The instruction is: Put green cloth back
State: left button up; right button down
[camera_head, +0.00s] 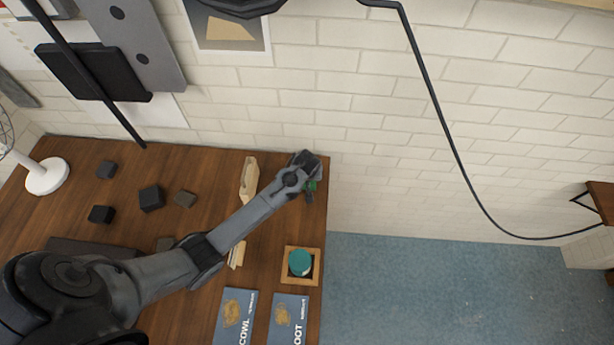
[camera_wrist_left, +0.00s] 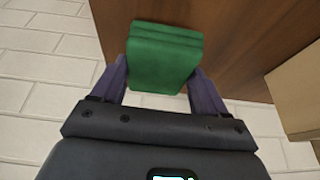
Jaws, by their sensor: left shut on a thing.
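The green cloth (camera_wrist_left: 163,58) is a folded block between the two fingers of my left gripper (camera_wrist_left: 163,82) in the left wrist view. The gripper is shut on it. In the head view my left arm reaches across the table to its far right corner, where the gripper (camera_head: 312,187) is mostly hidden by the wrist. Only a small bit of the green cloth (camera_head: 312,186) shows there. Whether the cloth touches the table cannot be told. My right gripper is not in view.
The wooden table (camera_head: 215,165) meets the brick wall. A wooden box (camera_head: 288,279) with a teal round thing (camera_head: 300,262) stands near the right edge. A pale wooden piece (camera_head: 249,176) lies left of the gripper. Dark blocks (camera_head: 151,198) and blue booklets (camera_head: 235,318) lie about. Open floor is to the right.

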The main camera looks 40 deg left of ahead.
pick_arm(q)
jog(key=shift+f, duration=0.7)
jog(key=shift+f, duration=0.1)
jog(key=o, duration=1.1)
